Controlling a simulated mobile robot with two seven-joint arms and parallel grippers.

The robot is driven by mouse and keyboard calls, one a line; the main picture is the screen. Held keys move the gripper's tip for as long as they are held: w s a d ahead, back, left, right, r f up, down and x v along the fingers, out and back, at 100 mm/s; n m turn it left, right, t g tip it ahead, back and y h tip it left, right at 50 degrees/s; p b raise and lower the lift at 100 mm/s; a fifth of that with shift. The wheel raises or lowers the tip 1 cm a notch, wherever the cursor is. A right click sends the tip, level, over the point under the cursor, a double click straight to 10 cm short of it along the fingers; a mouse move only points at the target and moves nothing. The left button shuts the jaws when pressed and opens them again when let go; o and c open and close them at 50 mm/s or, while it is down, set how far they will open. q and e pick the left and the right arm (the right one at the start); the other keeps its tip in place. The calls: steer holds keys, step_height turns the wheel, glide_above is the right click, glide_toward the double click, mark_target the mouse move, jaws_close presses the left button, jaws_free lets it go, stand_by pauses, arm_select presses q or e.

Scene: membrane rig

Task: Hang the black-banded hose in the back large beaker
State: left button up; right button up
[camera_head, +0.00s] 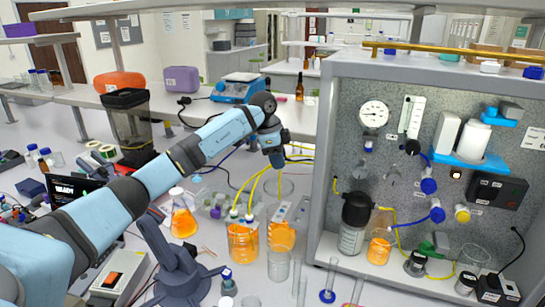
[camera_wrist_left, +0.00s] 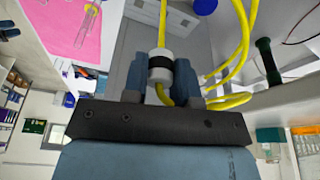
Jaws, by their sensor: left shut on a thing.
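My left gripper (camera_head: 277,157) hangs over the bench, left of the rig cabinet. In the left wrist view its fingers (camera_wrist_left: 161,80) are shut on the black-banded hose, at a white fitting with a black band (camera_wrist_left: 160,66). Yellow hose runs on from the fitting. In the head view, yellow hose (camera_head: 256,182) curves down from near the gripper. Below stand a beaker of orange liquid (camera_head: 243,243) with hose ends at its rim, and a second orange-filled vessel (camera_head: 282,236) behind and right of it. The held hose end is too small to make out in the head view.
An orange flask (camera_head: 183,220) stands to the left, and an empty beaker (camera_head: 278,265) in front. The rig cabinet (camera_head: 326,165) bounds the right side. A hotplate (camera_head: 238,88) sits on the rear bench. Several thin tubes stand at the front.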

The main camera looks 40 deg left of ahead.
arm_select(q)
steer(key=shift+f+b, duration=1.95)
steer(key=shift+f, duration=0.7)
